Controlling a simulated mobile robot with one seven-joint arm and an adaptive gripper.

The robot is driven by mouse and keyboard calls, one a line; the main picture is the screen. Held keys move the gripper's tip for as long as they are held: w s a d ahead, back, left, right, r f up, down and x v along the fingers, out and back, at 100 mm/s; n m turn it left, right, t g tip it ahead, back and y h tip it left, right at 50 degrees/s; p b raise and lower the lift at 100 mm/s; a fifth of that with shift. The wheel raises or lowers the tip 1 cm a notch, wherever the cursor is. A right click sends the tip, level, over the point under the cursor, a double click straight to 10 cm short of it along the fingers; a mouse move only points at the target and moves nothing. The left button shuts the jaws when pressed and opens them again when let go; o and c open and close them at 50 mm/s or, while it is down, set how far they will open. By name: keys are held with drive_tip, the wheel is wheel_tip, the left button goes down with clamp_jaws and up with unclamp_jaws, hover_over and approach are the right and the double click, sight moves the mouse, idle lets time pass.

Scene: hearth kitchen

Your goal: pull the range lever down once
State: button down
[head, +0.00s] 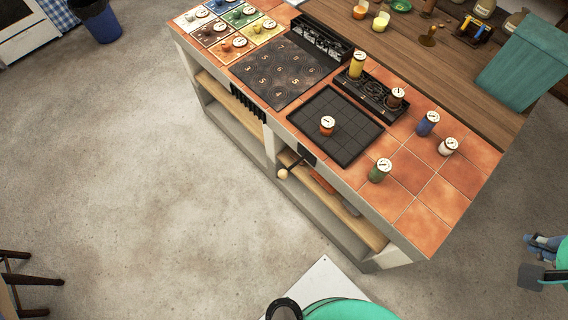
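The range lever (283,173) is a thin dark rod with a pale round knob, on the near side of the tiled counter. It comes out of a dark plate (306,155) below the counter edge. The knob sits out from the front, lower than the plate, and nothing touches it. At the right edge, blue, dark grey and teal parts (541,262) look like the end of my arm, cut off by the frame. They are well apart from the lever. I cannot make out whether my gripper is open or shut.
An open shelf (350,222) runs beneath the lever. The grey floor (150,190) before the counter is clear. A stool (25,280) stands bottom left.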

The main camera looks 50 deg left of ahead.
drive_tip(key=w+a+f+n+g, duration=0.1)
drive_tip(key=w+a+f+n, duration=0.1)
drive_tip(key=w+a, duration=0.35)
drive_tip(key=w+a+f+n+g, duration=0.1)
drive_tip(key=w+a+f+n, duration=0.15)
drive_tip(key=a, duration=0.65)
drive_tip(key=w+a+f+n+g, duration=0.1)
drive_tip(key=w+a+f+n, duration=0.15)
drive_tip(key=a, duration=0.55)
drive_tip(key=n+g+h, duration=0.2)
drive_tip(key=n+h, duration=0.1)
drive_tip(key=n, duration=0.7)
hover_over(284, 170)
drive_tip(key=a, duration=0.3)
wheel_tip(284, 170, down, 27)
drive_tip(key=shift+s+a+f+b, duration=0.2)
drive_tip(key=shift+s+a+b, duration=0.15)
drive_tip(key=shift+s, duration=0.15)
drive_tip(key=shift+f, duration=0.1)
drive_tip(key=b+x, duration=0.1)
drive_tip(key=x, duration=0.6)
drive_tip(key=b+x, duration=0.2)
drive_tip(key=x, duration=0.4)
drive_tip(key=shift+w+f, duration=0.25)
drive_tip(key=shift+f, duration=0.15)
drive_tip(key=shift+s+f, duration=0.1)
drive_tip(key=shift+f, duration=0.05)
